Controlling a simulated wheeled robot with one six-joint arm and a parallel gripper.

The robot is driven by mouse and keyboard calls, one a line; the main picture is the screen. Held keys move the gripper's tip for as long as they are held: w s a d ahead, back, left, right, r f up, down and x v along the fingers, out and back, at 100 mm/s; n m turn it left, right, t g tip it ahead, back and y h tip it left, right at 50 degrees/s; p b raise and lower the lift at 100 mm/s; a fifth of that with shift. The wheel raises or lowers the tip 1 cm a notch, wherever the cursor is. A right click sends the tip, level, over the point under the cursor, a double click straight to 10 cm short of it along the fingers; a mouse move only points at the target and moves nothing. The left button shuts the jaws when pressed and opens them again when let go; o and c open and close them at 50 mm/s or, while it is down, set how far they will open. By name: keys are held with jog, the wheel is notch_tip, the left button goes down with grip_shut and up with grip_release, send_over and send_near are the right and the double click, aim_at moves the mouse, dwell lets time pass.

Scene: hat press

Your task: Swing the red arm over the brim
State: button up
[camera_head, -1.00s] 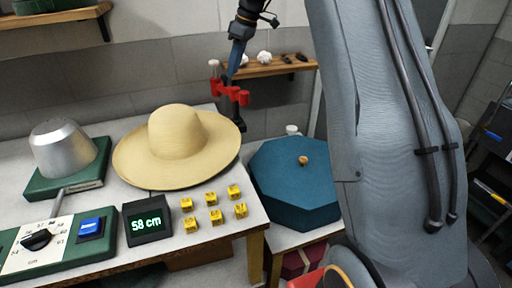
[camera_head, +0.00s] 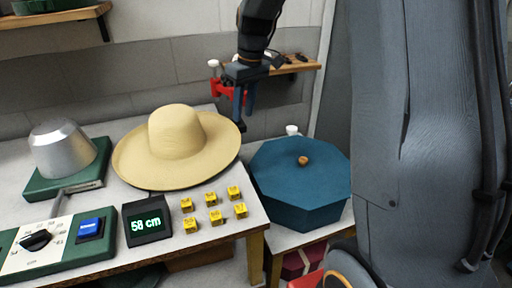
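The straw hat (camera_head: 178,140) sits on the table with its wide brim spread around the crown. The red arm (camera_head: 222,91) shows behind the right side of the brim, partly hidden by my gripper. My gripper (camera_head: 244,110) points down beside the red arm, right of the hat's crown. Its two blue fingers show apart, with a gap between them. I cannot tell whether a finger touches the red arm.
A silver hat form (camera_head: 63,148) on a green base stands at the left. A control panel (camera_head: 38,248), a display (camera_head: 147,221) reading 58 cm and several yellow cubes (camera_head: 214,216) lie in front. A blue octagonal box (camera_head: 300,184) stands at the right. A wooden shelf (camera_head: 290,67) is behind.

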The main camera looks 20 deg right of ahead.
jog(key=s+f+m, duration=0.1)
jog(key=s+f, duration=0.1)
jog(key=s, duration=0.4)
jog(key=s+f+m, duration=0.2)
jog(key=s, duration=0.5)
jog(key=shift+a+f+h, duration=0.4)
